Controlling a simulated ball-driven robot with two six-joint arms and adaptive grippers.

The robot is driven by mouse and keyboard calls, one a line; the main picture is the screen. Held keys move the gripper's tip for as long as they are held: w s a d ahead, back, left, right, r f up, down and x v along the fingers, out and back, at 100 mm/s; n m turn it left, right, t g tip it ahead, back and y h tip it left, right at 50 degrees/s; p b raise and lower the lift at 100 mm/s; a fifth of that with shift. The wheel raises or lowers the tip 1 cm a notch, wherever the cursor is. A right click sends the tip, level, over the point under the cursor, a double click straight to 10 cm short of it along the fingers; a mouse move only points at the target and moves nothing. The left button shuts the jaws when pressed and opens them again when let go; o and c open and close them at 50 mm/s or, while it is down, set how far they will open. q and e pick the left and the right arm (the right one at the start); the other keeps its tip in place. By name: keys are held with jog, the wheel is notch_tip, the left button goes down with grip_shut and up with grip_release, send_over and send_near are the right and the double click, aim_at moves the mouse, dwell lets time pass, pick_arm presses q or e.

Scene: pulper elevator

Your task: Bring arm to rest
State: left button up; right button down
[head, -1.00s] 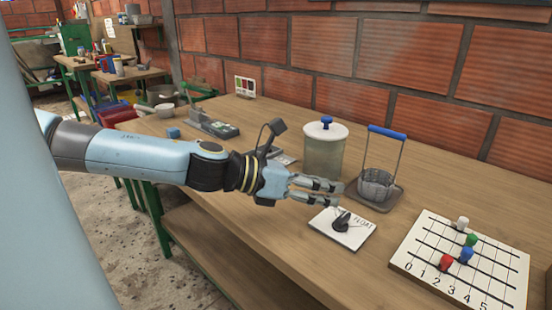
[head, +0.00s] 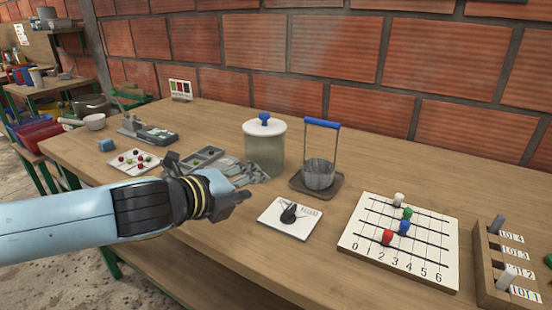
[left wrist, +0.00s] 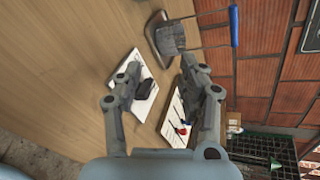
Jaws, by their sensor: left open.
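My left arm comes in from the left in the head view. Its gripper (head: 250,177) is above the table, left of the white float card and in front of the lidded jar. In the left wrist view its two fingers (left wrist: 165,85) are spread apart with nothing between them that I can see held. The float card (head: 290,217) lies flat on the table with a dark object (head: 290,213) on it. My right gripper is in neither view.
A white-lidded jar (head: 264,150) and a wire basket with a blue handle (head: 318,175) stand behind the card. A numbered peg board (head: 400,245) and a lot rack (head: 508,262) are to the right. A tray of coloured beads (head: 134,161) lies left. The front table strip is clear.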

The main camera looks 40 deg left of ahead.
pick_arm(q)
jog(key=shift+s+f+n+y, duration=0.15)
jog(key=shift+s+n+y, duration=0.15)
jog(key=shift+n, duration=0.4)
jog(key=s+d+f+n+g, duration=0.1)
jog(key=s+n, duration=0.1)
jog(key=n, duration=0.1)
jog(key=s+f+n+g, duration=0.1)
jog(key=n+g, duration=0.1)
jog(key=n, duration=0.1)
jog(key=s+d+f+n+g+y, duration=0.1)
jog(key=s+n, duration=0.1)
jog(key=n, duration=0.1)
jog(key=shift+s+d+g, duration=0.3)
jog(key=shift+s, duration=0.05)
jog(key=s+d+f+n+g+h, duration=0.1)
jog(key=s+d+n+g+h, duration=0.3)
jog(key=s+d+n, duration=0.55)
jog(key=s+a+f+g+y, duration=0.1)
jog(key=a+f, duration=0.1)
jog(key=f, duration=1.1)
jog(key=s+a+f+g, duration=0.1)
jog(key=f+g, duration=0.1)
jog(key=f, duration=1.1)
jog(key=s+a+f+g, duration=0.1)
jog(key=s+f, duration=1.5)
jog(key=s, duration=0.2)
jog(key=shift+s+f, duration=0.3)
jog(key=shift+s, duration=0.05)
